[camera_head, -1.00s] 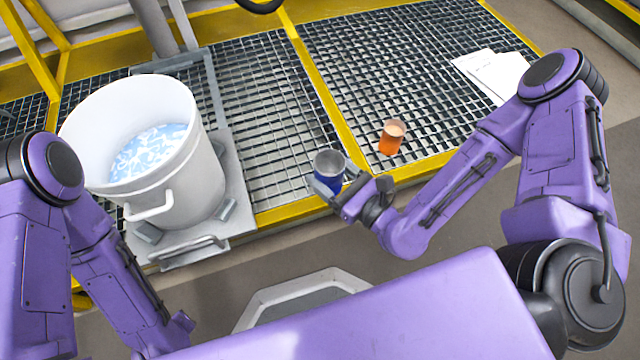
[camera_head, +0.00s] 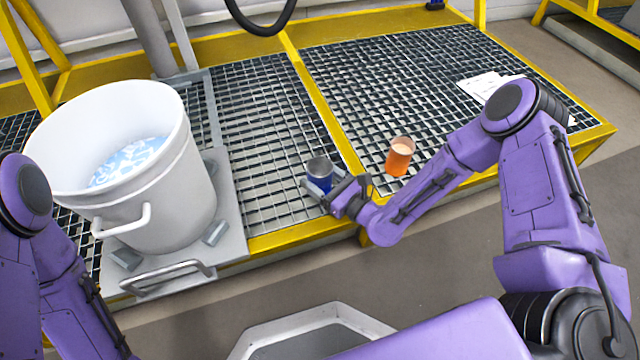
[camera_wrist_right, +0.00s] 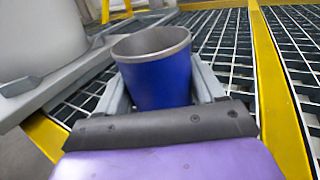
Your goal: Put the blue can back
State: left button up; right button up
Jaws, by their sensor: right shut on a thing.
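The blue can (camera_head: 320,175) has an open grey rim and is upright at the front of the grating. My right gripper (camera_head: 328,188) is shut on it. In the right wrist view the blue can (camera_wrist_right: 158,75) sits between the two grey fingers (camera_wrist_right: 160,92), and its inside looks grey and empty. Whether its base touches the grating is hidden. My left arm shows at the left edge of the head view, but its gripper is out of view.
A large white drum (camera_head: 150,200) with blue-white contents stands on a grey plate at left. An orange cup (camera_head: 400,157) stands on the grating (camera_head: 420,80) right of the can. White papers (camera_head: 485,84) lie farther back. A yellow edge (camera_head: 300,236) borders the grating.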

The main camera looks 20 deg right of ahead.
jog(key=shift+f, duration=0.6)
jog(key=shift+r, duration=0.15)
jog(key=o, duration=1.2)
pick_arm(q)
jog(key=shift+w+a+f, duration=0.35)
jog(key=shift+f, duration=0.15)
